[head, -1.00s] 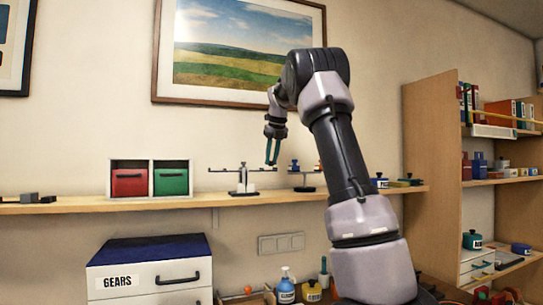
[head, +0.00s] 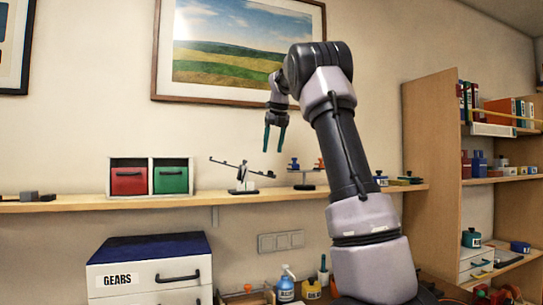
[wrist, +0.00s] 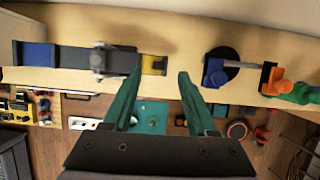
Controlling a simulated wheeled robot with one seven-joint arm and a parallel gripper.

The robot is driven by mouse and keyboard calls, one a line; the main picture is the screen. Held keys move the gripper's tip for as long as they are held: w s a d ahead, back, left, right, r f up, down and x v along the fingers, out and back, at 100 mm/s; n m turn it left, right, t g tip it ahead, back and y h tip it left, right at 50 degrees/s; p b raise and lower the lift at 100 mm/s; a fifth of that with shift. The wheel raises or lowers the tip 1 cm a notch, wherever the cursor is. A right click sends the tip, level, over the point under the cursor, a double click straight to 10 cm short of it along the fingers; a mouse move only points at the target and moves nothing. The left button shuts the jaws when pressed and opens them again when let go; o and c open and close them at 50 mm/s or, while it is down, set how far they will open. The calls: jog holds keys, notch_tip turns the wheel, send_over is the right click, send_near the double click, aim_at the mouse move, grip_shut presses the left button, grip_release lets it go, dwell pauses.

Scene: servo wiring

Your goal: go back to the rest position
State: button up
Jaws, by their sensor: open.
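My gripper (head: 275,150) hangs fingers-down above the wall shelf, near the right end of the balance beam (head: 228,166). Its two green fingers are apart with nothing between them, and it is open in the wrist view (wrist: 160,75) too. The beam on its pale post (head: 242,180) is tilted, with its left end up and its right end low. In the wrist view a blue block (wrist: 38,56) is on the beam's left part and a yellow piece (wrist: 155,65) is at its right end, close to the fingers.
A second small stand (head: 305,175) with blue and orange pieces is right of the balance on the shelf (head: 80,203). Red (head: 129,181) and green (head: 171,180) bins stand left. A framed picture (head: 240,45) hangs behind my arm. A wooden bookcase (head: 432,180) is at right.

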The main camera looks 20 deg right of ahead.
jog(key=v, duration=0.7)
jog(key=s+a+f+n+y, duration=0.1)
jog(key=s+a+f+n, duration=0.1)
jog(key=s+n, duration=0.7)
jog(key=s+a+f+n+t, duration=0.1)
jog(key=s+a+f+n, duration=0.4)
jog(key=s+f+n, duration=0.4)
jog(key=s+a+f+n+t, duration=0.1)
jog(key=s+a+f+n, duration=0.4)
jog(key=s+f+n, duration=0.5)
jog(key=s+n, duration=0.4)
jog(key=s, duration=0.2)
jog(key=shift+s+f+t+y, duration=0.2)
jog(key=shift+t+y, duration=0.1)
jog(key=shift+y, duration=0.1)
